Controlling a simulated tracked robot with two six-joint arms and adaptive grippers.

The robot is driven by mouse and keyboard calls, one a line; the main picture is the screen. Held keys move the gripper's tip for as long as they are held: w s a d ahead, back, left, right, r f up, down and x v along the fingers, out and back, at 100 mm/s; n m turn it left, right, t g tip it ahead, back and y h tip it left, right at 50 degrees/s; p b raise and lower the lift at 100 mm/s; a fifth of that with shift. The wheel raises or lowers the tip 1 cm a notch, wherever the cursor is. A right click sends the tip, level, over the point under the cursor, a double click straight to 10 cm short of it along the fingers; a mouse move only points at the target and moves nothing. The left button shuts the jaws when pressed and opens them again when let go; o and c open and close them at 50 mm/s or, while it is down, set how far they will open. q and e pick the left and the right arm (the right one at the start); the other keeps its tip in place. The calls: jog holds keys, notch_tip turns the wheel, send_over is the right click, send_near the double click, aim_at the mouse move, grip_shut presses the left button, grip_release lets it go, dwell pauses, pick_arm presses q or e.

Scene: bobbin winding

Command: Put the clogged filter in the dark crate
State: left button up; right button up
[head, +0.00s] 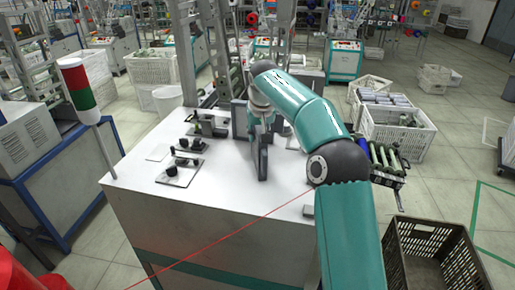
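My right arm reaches over the white machine top (220,185), and its gripper (263,118) points down near the middle of it. A dark, flat, upright panel (262,158) is directly below that gripper; it may be the clogged filter, but I cannot tell for sure. The fingers are small and partly hidden by the wrist, so I cannot tell whether they are shut on the panel. The dark crate (436,229) stands on the floor at the lower right, and the part of it in view looks empty. My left gripper is not in view.
Small black fittings (183,167) sit on the left of the machine top. A red-green signal lamp (77,88) stands at its left corner. A thin red line crosses the front. A rack of dark rollers (386,160) and a white crate (398,132) are at right.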

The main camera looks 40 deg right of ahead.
grip_shut()
jog(key=shift+r, duration=0.1)
